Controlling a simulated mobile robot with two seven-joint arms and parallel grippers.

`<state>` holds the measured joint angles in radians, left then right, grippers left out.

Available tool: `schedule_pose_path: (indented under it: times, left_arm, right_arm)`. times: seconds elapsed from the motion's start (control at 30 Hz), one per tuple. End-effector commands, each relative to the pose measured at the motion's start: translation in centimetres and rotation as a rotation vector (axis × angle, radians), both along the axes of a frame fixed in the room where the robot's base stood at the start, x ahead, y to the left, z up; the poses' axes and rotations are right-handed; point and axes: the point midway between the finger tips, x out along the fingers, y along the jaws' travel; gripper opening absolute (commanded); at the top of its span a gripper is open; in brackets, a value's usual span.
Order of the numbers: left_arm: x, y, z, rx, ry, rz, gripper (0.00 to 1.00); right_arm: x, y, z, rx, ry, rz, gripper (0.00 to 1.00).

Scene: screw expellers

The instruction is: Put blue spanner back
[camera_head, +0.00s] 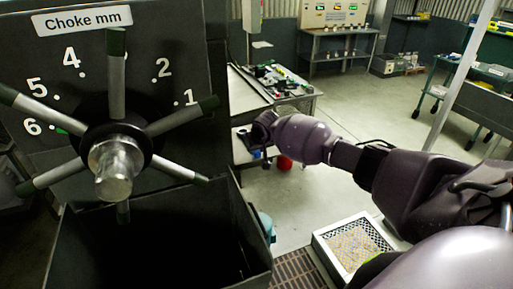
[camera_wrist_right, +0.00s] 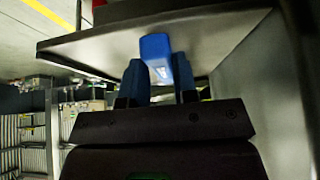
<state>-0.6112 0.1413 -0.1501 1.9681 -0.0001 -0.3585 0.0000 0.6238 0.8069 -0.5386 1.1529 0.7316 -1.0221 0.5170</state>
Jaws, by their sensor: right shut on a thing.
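The blue spanner (camera_wrist_right: 156,50) shows in the right wrist view as a blue block-shaped end between my fingers; the rest of it is hidden. My right gripper (camera_wrist_right: 160,84) is shut on it. A grey flat surface with a raised edge (camera_wrist_right: 90,42) lies just beyond the spanner; I cannot tell whether they touch. In the head view my right arm reaches in from the right toward the tool bench, and its gripper is not clearly visible there. My left gripper is in neither view.
A choke panel (camera_head: 150,50) with a spoked handwheel (camera_head: 117,165) stands close on the left, above a dark open box (camera_head: 160,235). A tool bench (camera_head: 300,92) is behind my right arm. A white crate (camera_head: 322,245) sits on the floor. Open floor lies beyond.

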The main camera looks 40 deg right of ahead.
Motion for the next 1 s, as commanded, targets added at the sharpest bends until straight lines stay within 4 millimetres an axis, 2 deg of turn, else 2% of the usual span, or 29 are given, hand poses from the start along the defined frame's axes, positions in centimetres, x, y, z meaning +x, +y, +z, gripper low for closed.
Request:
schedule_pose_path:
  times: [0.03,0.07,0.2,0.63,0.77,1.0]
  left_arm:
    - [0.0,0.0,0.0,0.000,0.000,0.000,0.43]
    - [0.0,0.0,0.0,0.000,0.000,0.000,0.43]
    - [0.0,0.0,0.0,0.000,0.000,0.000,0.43]
    - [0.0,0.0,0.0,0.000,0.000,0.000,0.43]
    - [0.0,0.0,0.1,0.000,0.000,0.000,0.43]
    - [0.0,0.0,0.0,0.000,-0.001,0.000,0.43]
  right_arm:
    - [0.0,0.0,0.0,0.000,-0.001,0.000,0.00]
    - [0.0,0.0,-0.1,0.000,0.000,0.000,0.31]
    - [0.0,0.0,0.0,0.000,0.000,0.000,0.53]
    - [-0.3,0.0,0.6,-0.001,0.000,0.000,0.53]
    - [-1.0,0.2,1.8,-0.001,-0.001,0.001,0.53]
    - [-2.8,0.6,5.0,-0.002,-0.003,0.002,0.53]
